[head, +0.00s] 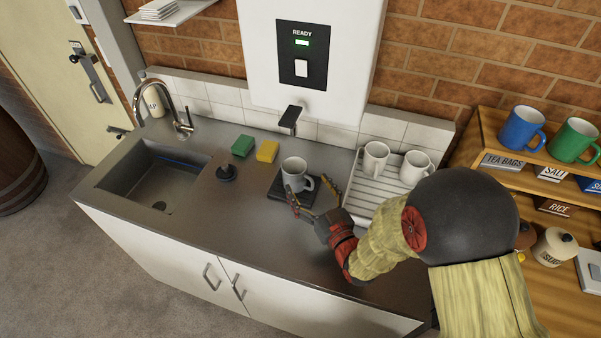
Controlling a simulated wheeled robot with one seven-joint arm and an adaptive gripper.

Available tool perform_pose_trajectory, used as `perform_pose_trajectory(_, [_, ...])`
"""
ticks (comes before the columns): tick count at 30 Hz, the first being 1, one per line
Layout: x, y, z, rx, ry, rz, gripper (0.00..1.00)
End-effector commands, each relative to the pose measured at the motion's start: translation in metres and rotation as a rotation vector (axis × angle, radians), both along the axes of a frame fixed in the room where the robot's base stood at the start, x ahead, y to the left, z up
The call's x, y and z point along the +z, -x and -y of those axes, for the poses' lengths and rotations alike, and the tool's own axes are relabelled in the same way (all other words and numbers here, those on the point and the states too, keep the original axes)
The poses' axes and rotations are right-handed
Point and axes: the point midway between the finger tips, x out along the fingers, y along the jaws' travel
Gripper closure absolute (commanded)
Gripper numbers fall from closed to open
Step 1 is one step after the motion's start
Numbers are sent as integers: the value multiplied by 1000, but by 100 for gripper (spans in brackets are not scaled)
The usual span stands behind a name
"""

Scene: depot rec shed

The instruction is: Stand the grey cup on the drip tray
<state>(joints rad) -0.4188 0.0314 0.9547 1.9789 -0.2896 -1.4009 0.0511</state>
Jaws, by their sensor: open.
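The grey cup (293,173) stands upright on the dark drip tray (279,191), below the spout of the white water heater. Its handle points to the right. My gripper (312,196) is open, with its two fingers spread at the near right side of the cup. One finger is in front of the cup and the other reaches past its right side near the handle. Whether either finger touches the cup is hard to tell.
The water heater (310,62) has a spout (289,119) above the tray. A ribbed drainer (368,200) with two white mugs is right of my gripper. The front counter is clear.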

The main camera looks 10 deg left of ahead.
Motion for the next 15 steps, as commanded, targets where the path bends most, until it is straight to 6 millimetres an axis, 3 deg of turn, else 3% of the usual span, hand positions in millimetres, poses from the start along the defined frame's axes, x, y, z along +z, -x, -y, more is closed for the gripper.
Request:
perform_pose_trajectory(6, [0,22,19,-1,-1,-1,22])
perform_pose_trajectory(15, [0,27,23,0,-1,0,22])
